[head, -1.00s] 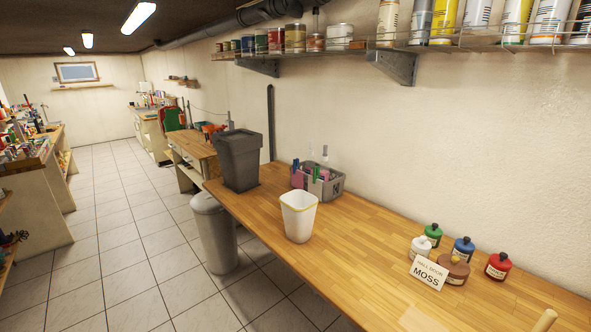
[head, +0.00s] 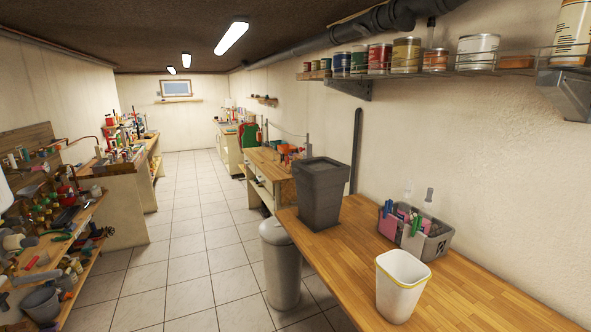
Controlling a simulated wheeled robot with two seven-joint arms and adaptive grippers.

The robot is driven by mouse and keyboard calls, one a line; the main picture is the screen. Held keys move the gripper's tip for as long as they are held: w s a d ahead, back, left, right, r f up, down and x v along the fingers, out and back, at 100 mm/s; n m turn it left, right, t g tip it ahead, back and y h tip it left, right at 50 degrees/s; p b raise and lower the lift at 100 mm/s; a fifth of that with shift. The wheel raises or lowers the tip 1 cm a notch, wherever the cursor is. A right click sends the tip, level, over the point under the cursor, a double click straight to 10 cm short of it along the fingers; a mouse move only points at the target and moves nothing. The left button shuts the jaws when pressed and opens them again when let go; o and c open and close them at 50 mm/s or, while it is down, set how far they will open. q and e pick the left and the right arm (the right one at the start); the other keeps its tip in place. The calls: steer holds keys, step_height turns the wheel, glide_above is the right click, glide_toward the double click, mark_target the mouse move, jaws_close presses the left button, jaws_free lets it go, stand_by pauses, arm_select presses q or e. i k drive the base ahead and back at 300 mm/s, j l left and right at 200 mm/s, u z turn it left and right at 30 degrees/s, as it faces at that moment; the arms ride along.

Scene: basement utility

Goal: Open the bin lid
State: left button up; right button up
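A dark grey tapered bin (head: 320,208) stands upright on the wooden bench. Its dark, flat top (head: 323,164) looks like a shut lid. A light grey cylindrical bin (head: 283,272) stands on the floor just left of the bench. Its rounded top (head: 275,230) looks shut. The frame does not settle which bin the task means. A white open container (head: 401,290) with a yellow rim stands on the bench nearer to me. Neither of my grippers is in view.
The wooden bench (head: 462,302) runs along the right wall. A grey caddy (head: 425,240) with bottles and cloths stands on it behind the white container. A wall shelf (head: 450,70) with several cans hangs above. Cluttered shelves (head: 70,240) line the left. The tiled floor (head: 185,255) between is clear.

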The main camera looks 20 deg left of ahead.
mark_target(318, 168)
steer(key=i+j, duration=0.55)
steer(key=j, duration=0.3)
steer(key=i+j+z, duration=0.1)
steer(key=i+j, duration=0.45)
steer(key=j, duration=0.3)
